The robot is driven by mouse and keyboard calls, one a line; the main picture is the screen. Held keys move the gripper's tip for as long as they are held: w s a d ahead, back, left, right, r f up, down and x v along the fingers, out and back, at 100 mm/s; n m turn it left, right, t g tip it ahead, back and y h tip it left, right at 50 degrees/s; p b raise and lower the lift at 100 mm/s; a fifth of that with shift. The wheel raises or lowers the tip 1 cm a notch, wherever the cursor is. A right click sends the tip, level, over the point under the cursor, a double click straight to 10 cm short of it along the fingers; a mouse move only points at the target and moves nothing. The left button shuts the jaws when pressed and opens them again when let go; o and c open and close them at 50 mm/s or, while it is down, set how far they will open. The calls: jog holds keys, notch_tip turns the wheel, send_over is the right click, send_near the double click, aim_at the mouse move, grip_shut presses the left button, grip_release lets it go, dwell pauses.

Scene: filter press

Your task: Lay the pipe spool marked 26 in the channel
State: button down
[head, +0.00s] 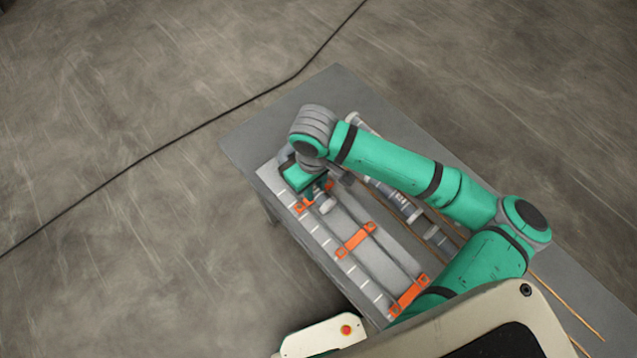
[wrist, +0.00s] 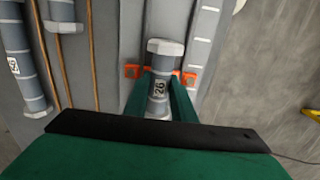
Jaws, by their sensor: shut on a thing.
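The pipe spool marked 26 (wrist: 159,86) is a grey pipe with white flanged ends, and its label faces the wrist camera. My gripper (wrist: 160,98) is shut on it, with one green finger on each side. In the head view my gripper (head: 318,192) is over the far end of the pale fixture, and a white end of the spool (head: 326,207) shows beside it. The channel (head: 380,263) runs along this fixture between orange brackets (head: 356,240). In the wrist view the spool lines up roughly with the channel. I cannot tell whether it touches the channel floor.
Other grey spools (wrist: 19,60) lie to the left in the wrist view, beside thin brown rods (wrist: 91,55). An orange bracket (wrist: 133,71) is close to my fingers. The grey table (head: 265,120) has free room at its far end. A black cable (head: 215,120) crosses the floor.

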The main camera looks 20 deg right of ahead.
jog(key=shift+a, duration=0.15)
jog(key=c, duration=1.4)
grip_release()
jog(key=shift+s, duration=0.1)
jog(key=shift+r, duration=0.6)
jog(key=r, duration=0.8)
jog(key=shift+d+r, duration=0.2)
jog(key=shift+s+a+r, duration=0.1)
jog(key=shift+a+r, duration=0.05)
jog(key=shift+r, duration=0.5)
